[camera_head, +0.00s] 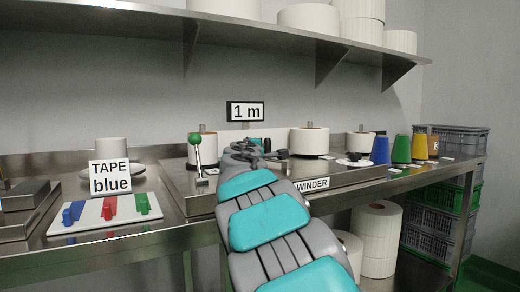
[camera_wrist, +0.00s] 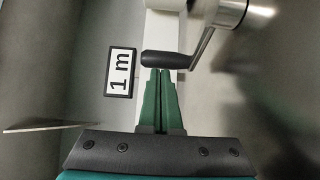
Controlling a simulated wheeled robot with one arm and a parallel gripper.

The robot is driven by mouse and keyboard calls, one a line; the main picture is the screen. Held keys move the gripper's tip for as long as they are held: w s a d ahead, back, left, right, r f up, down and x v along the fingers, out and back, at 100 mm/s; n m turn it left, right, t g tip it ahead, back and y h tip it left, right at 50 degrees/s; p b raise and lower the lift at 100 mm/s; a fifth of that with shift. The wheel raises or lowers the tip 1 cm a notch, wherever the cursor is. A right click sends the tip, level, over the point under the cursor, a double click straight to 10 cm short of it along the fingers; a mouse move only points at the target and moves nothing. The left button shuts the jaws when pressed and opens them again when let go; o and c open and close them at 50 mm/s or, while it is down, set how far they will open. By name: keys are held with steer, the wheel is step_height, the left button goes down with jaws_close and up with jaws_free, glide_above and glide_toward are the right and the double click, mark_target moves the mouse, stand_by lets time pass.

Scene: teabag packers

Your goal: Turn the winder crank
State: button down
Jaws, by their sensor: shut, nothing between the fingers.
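The winder crank shows in the wrist view as a bright metal arm (camera_wrist: 218,28) with a black handle (camera_wrist: 165,58) pointing left. My gripper (camera_wrist: 163,72) has green fingers pressed together, with nothing between them. Its fingertips are just below the black handle in the picture; I cannot tell if they touch it. In the head view my gripper (camera_head: 257,143) is over the back of the steel winder station, which has a WINDER label (camera_head: 312,184) at its front. My arm hides much of the station, and I cannot make out the crank clearly there.
A green-knobbed lever (camera_head: 195,140) stands left of my arm, and a white roll (camera_head: 310,142) stands right. The 1 m sign (camera_head: 246,111) is on the wall behind. A white tape board (camera_head: 105,212) lies left. Blue, green and orange cones (camera_head: 401,149) stand right. A shelf (camera_head: 230,28) overhangs.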

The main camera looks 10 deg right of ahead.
steer(key=w+m+h, duration=0.1)
steer(key=m+g+h, duration=0.1)
steer(key=h, duration=0.1)
steer(key=shift+w+d+g+p, duration=0.3)
steer(key=shift+w+p, duration=0.1)
steer(key=shift+d, duration=0.15)
steer(key=shift+w+d, duration=0.15)
steer(key=shift+w, duration=0.05)
steer(key=shift+w, duration=0.1)
